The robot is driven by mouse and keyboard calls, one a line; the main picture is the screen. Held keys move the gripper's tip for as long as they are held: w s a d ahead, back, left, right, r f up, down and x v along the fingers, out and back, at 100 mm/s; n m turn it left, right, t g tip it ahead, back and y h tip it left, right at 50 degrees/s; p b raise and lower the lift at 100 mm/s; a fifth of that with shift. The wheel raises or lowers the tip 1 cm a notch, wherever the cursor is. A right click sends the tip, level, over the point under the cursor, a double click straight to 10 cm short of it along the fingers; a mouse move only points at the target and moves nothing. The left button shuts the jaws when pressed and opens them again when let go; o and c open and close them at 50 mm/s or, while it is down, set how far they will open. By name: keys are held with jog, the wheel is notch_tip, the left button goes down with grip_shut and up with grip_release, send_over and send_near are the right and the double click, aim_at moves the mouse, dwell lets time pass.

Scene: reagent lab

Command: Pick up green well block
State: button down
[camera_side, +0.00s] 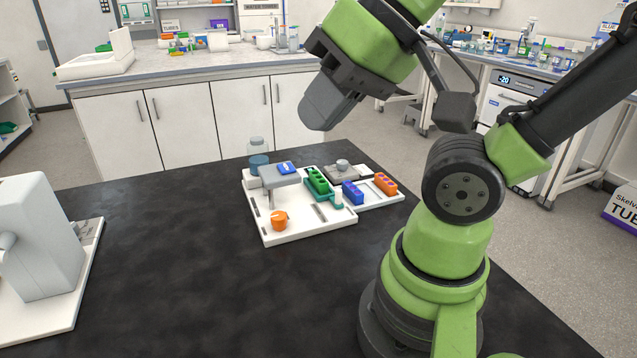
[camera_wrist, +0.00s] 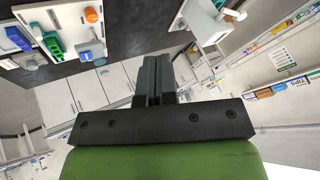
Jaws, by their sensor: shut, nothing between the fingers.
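The green well block (camera_side: 318,180) sits on a white board (camera_side: 291,229) on the black table, between a small grey platform with a blue piece and a blue block. It also shows in the wrist view (camera_wrist: 50,43), at the upper left. My gripper (camera_side: 322,112) is raised well above the table in the side view, apart from the block. In the wrist view my gripper's two dark fingers (camera_wrist: 153,72) are together with nothing between them.
A blue block (camera_side: 352,193) and an orange block (camera_side: 385,183) are to the right of the green one. An orange cup (camera_side: 279,220) is at the board's front. A glass jar (camera_side: 258,158) stands behind. A white machine (camera_side: 42,240) is far left. The table between is bare.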

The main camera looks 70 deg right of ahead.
jog(key=c, duration=0.9)
grip_release()
jog(key=shift+w, duration=0.1)
jog(key=m+g+h, duration=0.3)
jog(key=m+g, duration=0.2)
jog(key=g, duration=0.1)
send_over(319, 177)
jog(key=f, duration=1.4)
jog(key=s+f, duration=0.1)
jog(key=f, duration=0.6)
jog(key=shift+f, duration=0.35)
jog(key=shift+w+f, duration=0.2)
jog(key=shift+f, duration=0.75)
jog(key=shift+w+f, duration=0.15)
jog(key=shift+f, duration=0.75)
jog(key=shift+w+f, duration=0.2)
jog(key=shift+f, duration=0.75)
